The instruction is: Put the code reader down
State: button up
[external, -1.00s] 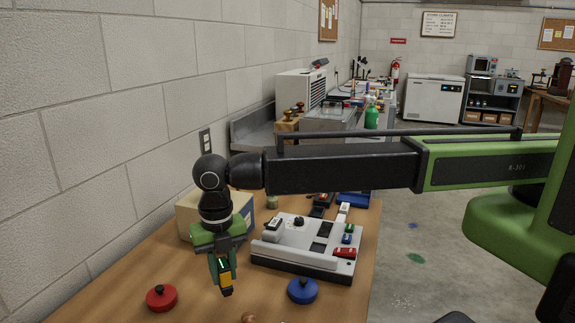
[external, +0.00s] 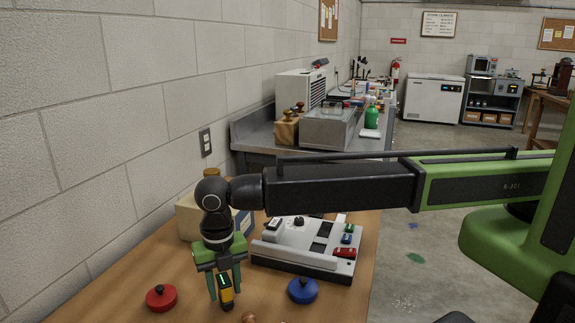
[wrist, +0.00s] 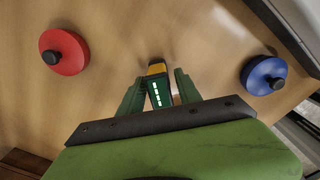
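The code reader (external: 226,292) is a small dark block with yellow parts, at the wooden table between the red and blue knobbed discs. In the wrist view the code reader (wrist: 157,88) shows a lit face with pale green bars and a yellow far end. My gripper (external: 225,296) is low over the table with its green fingers on either side of the reader. In the wrist view my gripper (wrist: 158,84) has its fingers spread, with a gap on the reader's right side. The reader's underside is hidden, but it appears to rest on the table.
A red knobbed disc (external: 161,297) lies to the left and a blue one (external: 302,290) to the right. A grey-white device (external: 300,258) with coloured pieces stands behind. A beige box (external: 190,218) is near the wall. A small brown object (external: 249,318) lies in front.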

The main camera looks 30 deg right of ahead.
jog(key=shift+o, duration=0.2)
notch_tip(320, 180, up, 12)
jog(key=p, duration=1.2)
jog(key=shift+r, duration=0.2)
jog(key=shift+f, duration=0.1)
